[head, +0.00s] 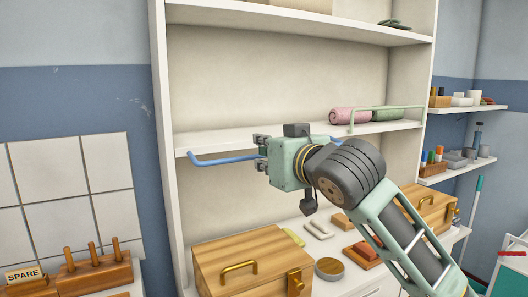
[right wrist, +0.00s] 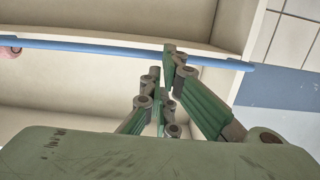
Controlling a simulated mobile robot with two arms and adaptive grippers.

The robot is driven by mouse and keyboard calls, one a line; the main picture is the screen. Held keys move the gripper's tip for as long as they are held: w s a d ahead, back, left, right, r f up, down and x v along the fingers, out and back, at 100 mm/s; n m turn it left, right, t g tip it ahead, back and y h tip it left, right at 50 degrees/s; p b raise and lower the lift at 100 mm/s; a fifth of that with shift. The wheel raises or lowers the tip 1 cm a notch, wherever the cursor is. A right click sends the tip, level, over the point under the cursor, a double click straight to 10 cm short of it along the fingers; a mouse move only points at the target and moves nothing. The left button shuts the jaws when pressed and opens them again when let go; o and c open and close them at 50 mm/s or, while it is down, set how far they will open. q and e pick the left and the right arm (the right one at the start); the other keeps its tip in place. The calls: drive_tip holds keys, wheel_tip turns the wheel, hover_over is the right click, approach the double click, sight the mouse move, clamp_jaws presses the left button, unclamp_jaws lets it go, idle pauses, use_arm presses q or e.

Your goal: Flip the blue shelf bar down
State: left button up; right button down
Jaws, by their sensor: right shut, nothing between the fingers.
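The blue shelf bar (head: 225,160) runs along the front edge of the middle shelf in the head view. Its bent left end is by the shelf's left side, and the long part lies at about the level of the shelf's front edge. My right gripper (head: 260,146) is in front of the bar and hides its middle part. In the right wrist view the blue bar (right wrist: 90,47) crosses the picture, passing by the fingertips of my right gripper (right wrist: 168,58). The fingers are shut and empty; whether they touch the bar is unclear. My left gripper is not in view.
The middle shelf (head: 300,137) holds pink and green rolls (head: 350,115) behind a pale green rail (head: 385,107) at the right. Below stand a wooden box (head: 250,262), a round tin (head: 329,267) and small blocks. The middle shelf's left part is bare.

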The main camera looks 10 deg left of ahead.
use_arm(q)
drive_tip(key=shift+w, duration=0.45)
use_arm(e)
drive_tip(key=v, duration=1.2)
drive_tip(key=shift+f, duration=0.2)
